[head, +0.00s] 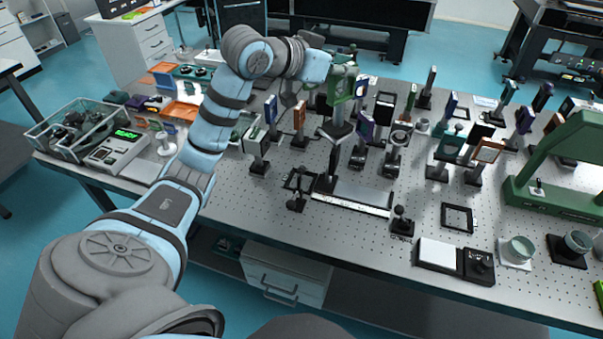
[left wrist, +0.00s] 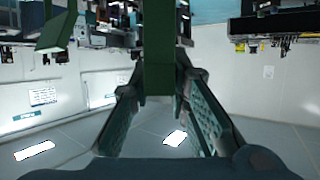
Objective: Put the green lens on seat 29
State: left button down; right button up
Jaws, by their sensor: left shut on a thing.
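My left gripper (head: 336,74) is above the middle of the perforated table, shut on a green piece (head: 342,88) that I take for the green lens. In the left wrist view the green piece (left wrist: 157,48) stands between the two fingers of my left gripper (left wrist: 165,95). Its clear opening, if any, cannot be made out. Dark mounts stand close below and behind it in the head view; whether it touches one cannot be told. No seat number is readable, so seat 29 cannot be picked out. My right gripper is not in view.
The optical table (head: 330,240) carries several upright optics on posts around the gripper. A green arched stand (head: 560,190) is at the right. A meter with a green display (head: 120,145) and a clear bin (head: 75,130) are at the left. The front left strip is bare.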

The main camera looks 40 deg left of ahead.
pick_arm(q)
jog(key=a+f+n+y, duration=0.55)
jog(key=a+y, duration=0.25)
jog(key=a, duration=0.3)
notch_tip(320, 180, down, 19)
jog(key=b, duration=0.2)
jog(key=shift+w+n+b, duration=0.35)
jog(key=shift+n, duration=0.1)
jog(key=c, duration=1.5)
grip_release()
jog(key=shift+c, duration=0.2)
jog(key=shift+s, duration=0.1)
jog(key=shift+r, duration=0.1)
jog(key=p+v, duration=0.2)
jog(key=v, duration=1)
